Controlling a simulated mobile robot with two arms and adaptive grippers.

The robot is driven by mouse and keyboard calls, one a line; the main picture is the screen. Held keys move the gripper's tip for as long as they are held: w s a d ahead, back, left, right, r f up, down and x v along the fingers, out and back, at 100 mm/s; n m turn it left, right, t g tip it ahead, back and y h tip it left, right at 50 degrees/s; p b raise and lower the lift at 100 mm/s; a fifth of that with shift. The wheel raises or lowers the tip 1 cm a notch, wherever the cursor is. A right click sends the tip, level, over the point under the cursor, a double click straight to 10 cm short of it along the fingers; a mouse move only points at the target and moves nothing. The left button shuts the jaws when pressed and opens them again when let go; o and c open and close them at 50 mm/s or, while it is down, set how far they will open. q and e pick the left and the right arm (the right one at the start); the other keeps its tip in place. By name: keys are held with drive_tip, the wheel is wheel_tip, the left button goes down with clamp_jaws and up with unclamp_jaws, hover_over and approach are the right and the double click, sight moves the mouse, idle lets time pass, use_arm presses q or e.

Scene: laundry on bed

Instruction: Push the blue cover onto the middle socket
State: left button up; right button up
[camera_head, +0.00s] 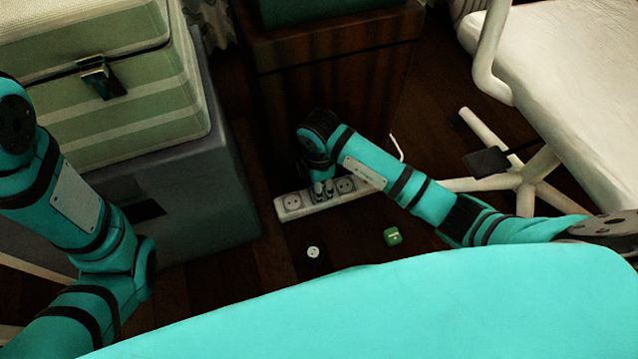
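A white socket strip (283,211) lies on the dark floor in front of a wooden cabinet. A left socket (292,202) and a socket (345,185) to the right of my gripper show on it. My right gripper (322,194) points down at the strip between these two, and its fingertips hide the middle socket. The fingers are small and dark here, so I cannot tell whether they are open or shut. I see no blue cover; anything at the fingertips is too small to make out. My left arm is at the left, with its gripper out of view.
A white round cover (313,252) and a green cover (392,236) lie on the floor before the strip. The wooden cabinet (340,75) stands behind it. A grey box (200,190) is at left, a white chair (570,70) with spread legs at right.

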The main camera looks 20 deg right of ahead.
drive_tip(key=shift+r+p, duration=0.1)
drive_tip(key=shift+p, duration=0.3)
idle(0.7)
drive_tip(key=shift+p, duration=0.5)
drive_tip(key=shift+f, duration=0.7)
drive_tip(key=o, duration=1)
